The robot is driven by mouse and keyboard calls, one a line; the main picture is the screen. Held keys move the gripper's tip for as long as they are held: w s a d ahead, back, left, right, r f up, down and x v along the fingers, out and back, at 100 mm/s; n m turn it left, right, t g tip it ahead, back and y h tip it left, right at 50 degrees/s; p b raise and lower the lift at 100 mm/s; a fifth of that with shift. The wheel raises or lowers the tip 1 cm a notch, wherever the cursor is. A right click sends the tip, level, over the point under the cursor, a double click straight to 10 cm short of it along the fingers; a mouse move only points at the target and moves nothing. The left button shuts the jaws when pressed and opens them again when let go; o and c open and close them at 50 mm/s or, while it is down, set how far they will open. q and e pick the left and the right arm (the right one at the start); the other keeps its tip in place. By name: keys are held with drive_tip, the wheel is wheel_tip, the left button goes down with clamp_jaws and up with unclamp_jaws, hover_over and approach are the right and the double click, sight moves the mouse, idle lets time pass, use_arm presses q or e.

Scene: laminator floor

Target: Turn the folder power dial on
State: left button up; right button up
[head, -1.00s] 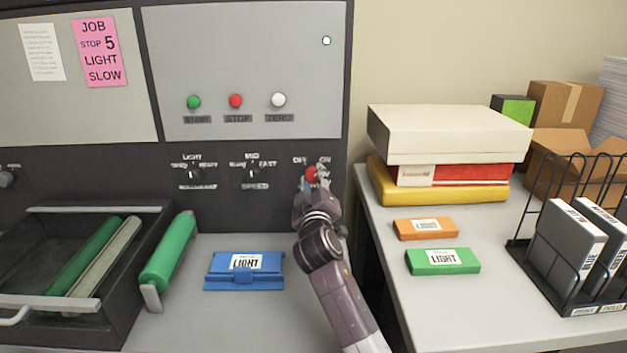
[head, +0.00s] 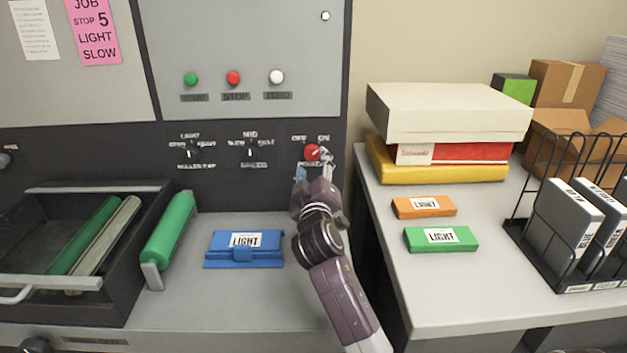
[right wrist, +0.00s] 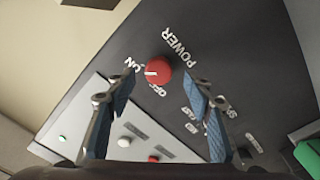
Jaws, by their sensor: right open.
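The red power dial (head: 312,152) sits on the dark panel under the OFF and ON labels. In the right wrist view the dial (right wrist: 159,70) shows whole, centred beyond and between the fingertips. Its white mark points left, lying between the ON and OFF labels and nearer ON. My right gripper (head: 314,167) is open and empty, just in front of and below the dial. Its blue-padded fingers (right wrist: 162,84) stand on both sides of the dial's line of sight, apparently apart from it. My left gripper is out of view.
Green, red and white buttons (head: 234,78) are above the dial; two smaller dials (head: 250,152) are to its left. A blue LIGHT block (head: 244,248) lies on the ledge. The side table (head: 480,280) holds boxes, small blocks and a wire rack.

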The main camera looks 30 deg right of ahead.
drive_tip(key=v, duration=0.8)
